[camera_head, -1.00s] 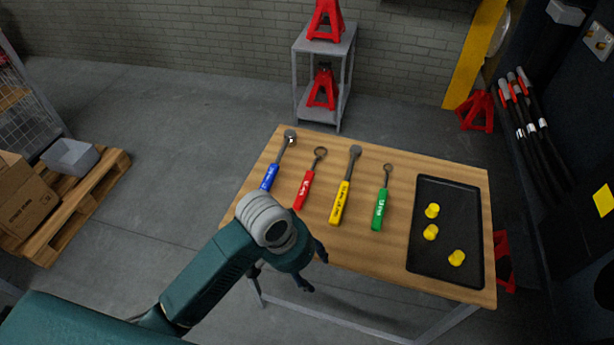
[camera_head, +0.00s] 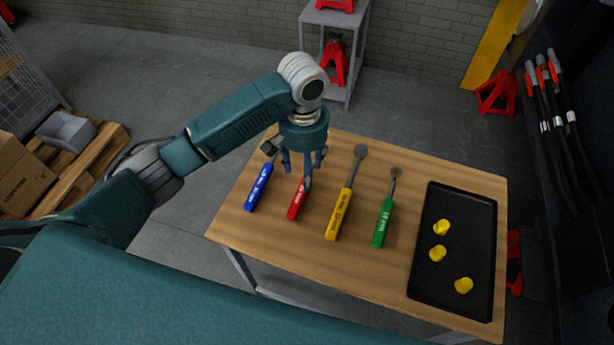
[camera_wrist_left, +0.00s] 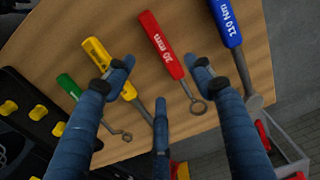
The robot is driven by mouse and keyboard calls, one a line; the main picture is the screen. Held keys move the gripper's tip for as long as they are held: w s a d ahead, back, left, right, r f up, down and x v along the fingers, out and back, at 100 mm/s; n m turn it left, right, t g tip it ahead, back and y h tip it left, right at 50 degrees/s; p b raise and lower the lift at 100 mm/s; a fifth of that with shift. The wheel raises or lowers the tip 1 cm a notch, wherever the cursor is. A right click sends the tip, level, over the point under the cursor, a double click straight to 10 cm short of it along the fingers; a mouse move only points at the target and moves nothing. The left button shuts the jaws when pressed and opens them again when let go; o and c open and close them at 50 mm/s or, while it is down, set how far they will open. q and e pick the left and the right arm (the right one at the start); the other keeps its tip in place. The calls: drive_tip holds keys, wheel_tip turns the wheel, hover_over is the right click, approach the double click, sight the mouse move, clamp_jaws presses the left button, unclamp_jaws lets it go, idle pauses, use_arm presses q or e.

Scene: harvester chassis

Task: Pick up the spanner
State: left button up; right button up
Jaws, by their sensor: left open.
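My left gripper (camera_head: 303,178) is open and empty, pointing down over the table. It hangs above the red-handled ring spanner (camera_head: 298,202), hiding part of its shaft and ring. In the left wrist view, the red handle marked 20 mm (camera_wrist_left: 163,45) lies between the spread fingers of my gripper (camera_wrist_left: 159,72), with its ring end visible. A green-handled ring spanner (camera_head: 382,224) lies further right. A yellow-handled tool (camera_head: 340,214) lies between the two. My right gripper is not seen.
The tools lie in a row on a wooden table (camera_head: 270,235). A black tray (camera_head: 425,280) with yellow pieces is on the table's right side. A grey shelf (camera_head: 308,30) with red stands is behind. Boxes on a pallet (camera_head: 75,175) are at left.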

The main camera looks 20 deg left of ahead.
use_arm(q)
hover_over(303, 195)
drive_tip(key=f, duration=0.4)
drive_tip(key=shift+s+d+f, duration=0.1)
drive_tip(key=shift+s, duration=0.1)
drive_tip(key=shift+w+f+p, duration=0.15)
drive_tip(key=shift+f+p, duration=0.2)
drive_tip(key=f, duration=0.1)
drive_tip(key=f+p, duration=0.1)
drive_tip(key=f, duration=0.1)
drive_tip(key=shift+a+f, duration=0.2)
drive_tip(key=shift+f, duration=0.4)
drive_tip(key=shift+w+f, duration=0.1)
drive_tip(key=shift+f, duration=0.2)
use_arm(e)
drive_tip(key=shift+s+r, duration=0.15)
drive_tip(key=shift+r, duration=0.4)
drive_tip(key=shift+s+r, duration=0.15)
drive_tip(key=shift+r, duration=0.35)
use_arm(q)
clamp_jaws()
